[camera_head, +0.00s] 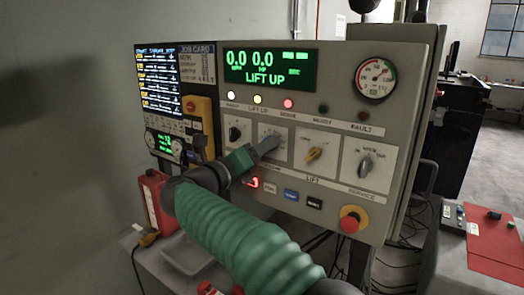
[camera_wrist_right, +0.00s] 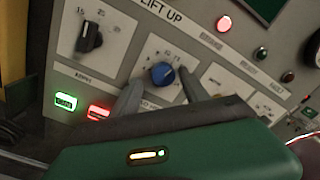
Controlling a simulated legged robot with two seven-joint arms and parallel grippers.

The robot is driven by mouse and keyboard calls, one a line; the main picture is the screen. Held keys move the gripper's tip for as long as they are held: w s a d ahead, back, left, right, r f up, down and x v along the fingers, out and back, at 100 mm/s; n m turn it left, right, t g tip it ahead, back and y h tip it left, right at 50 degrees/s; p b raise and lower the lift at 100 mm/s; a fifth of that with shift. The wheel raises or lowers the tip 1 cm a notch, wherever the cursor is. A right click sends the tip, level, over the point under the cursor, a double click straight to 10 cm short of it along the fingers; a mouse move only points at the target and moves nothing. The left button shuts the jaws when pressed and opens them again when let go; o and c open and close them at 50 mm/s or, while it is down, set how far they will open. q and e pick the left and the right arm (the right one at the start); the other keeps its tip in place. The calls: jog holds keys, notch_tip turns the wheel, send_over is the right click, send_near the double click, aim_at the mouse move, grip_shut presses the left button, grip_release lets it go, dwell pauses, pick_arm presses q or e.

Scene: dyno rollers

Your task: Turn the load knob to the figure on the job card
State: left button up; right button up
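The grey control panel (camera_head: 330,100) carries a row of knobs. A blue knob (camera_wrist_right: 162,73) sits on a white scale plate in the right wrist view; its figures are too small to read surely. My right gripper (camera_head: 270,143) is at this plate and hides the knob in the head view. In the wrist view its two grey fingers (camera_wrist_right: 161,93) are apart, one on each side just below the blue knob, with no clear contact. The job card (camera_head: 195,62) is at the panel's upper left; its figures are unreadable. My left gripper is not in view.
A red stop button (camera_head: 352,219) is low right. The display (camera_head: 268,68) reads 0.0, 0.0, LIFT UP. Lit buttons (camera_wrist_right: 98,113) sit below the knobs.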

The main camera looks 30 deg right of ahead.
jog(key=shift+s+r, duration=0.15)
jog(key=v, duration=1.7)
jog(key=shift+p, duration=0.4)
